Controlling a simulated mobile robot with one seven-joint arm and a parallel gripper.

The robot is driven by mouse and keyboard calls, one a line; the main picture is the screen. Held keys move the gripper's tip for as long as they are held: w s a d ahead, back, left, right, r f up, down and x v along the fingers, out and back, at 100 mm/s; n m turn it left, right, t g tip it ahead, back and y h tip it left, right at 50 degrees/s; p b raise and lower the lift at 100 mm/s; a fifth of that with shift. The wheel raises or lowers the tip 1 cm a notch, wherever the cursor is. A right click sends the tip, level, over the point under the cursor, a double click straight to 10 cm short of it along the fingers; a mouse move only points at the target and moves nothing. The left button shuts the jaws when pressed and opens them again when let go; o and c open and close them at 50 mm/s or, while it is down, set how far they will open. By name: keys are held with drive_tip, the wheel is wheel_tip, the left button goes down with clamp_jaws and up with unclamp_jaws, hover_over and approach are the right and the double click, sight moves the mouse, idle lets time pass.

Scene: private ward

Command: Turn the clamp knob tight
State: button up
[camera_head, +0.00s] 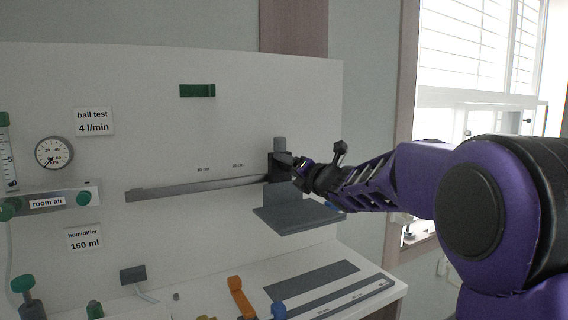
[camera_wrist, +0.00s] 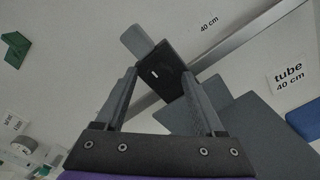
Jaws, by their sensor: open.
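A dark clamp block (camera_head: 272,165) sits at the right end of the grey rail (camera_head: 190,189) on the white panel. In the wrist view the dark clamp piece (camera_wrist: 165,66) bears a small white mark, and a lighter grey rounded piece (camera_wrist: 137,40) sticks out beyond it. I cannot tell for sure which of these is the knob. A grey shelf plate (camera_head: 295,218) is below the clamp. My gripper (camera_wrist: 160,76) is open, its fingertips on either side of the dark piece's near end. Contact cannot be made out. In the head view my gripper (camera_head: 292,168) partly hides the clamp.
A green bracket (camera_head: 197,91) is on the panel above. A gauge (camera_head: 54,153) and the room air unit (camera_head: 60,199) are at the left. The panel around the clamp is mostly clear.

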drive_tip(key=shift+w, duration=0.15)
drive_tip(key=shift+c, duration=0.2)
clamp_jaws()
drive_tip(key=shift+m, duration=0.4)
drive_tip(key=m+p, duration=0.9)
drive_tip(key=m, duration=1.4)
drive_tip(key=shift+r, duration=0.2)
idle(0.4)
